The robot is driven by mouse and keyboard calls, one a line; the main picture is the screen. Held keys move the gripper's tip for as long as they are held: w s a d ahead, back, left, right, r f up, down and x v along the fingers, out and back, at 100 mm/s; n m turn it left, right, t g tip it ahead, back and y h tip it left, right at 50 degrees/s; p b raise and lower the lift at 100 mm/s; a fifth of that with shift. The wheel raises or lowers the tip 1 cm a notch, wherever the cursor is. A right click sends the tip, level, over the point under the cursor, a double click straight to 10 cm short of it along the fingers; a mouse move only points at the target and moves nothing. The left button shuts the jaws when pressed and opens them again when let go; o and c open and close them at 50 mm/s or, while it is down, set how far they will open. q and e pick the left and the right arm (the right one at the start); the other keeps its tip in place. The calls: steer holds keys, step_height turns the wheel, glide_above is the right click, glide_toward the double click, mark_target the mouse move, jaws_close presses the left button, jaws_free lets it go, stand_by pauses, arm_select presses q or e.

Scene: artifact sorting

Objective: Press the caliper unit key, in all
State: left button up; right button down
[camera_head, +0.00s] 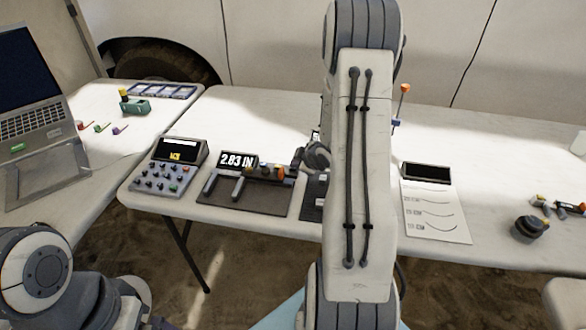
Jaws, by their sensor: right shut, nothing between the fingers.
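The caliper unit (238,161) sits on a dark mat (245,199) at the left part of the long table, with its display reading "2.83 IN". Its dark bar with jaws lies below the display, and an orange part shows at the bar's right end. Which part is the unit key is too small to tell. My right gripper (296,160) is shut and empty, just right of the caliper's display and above its right end; I cannot tell if it touches. My right arm hides the table's middle. Of my left arm only links show at the bottom left.
A keypad box (166,166) stands left of the caliper. A paper sheet (435,211) with a dark display lies right of my arm. A dark round object (529,228) sits farther right. A laptop (35,110) and a green block (136,107) are on the left table.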

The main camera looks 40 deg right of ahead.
stand_by(0.4)
steer(key=shift+r+p, duration=0.7)
steer(key=shift+r, duration=0.1)
step_height(320, 180, up, 5)
steer(key=p, duration=0.4)
steer(key=shift+p, duration=0.3)
stand_by(0.4)
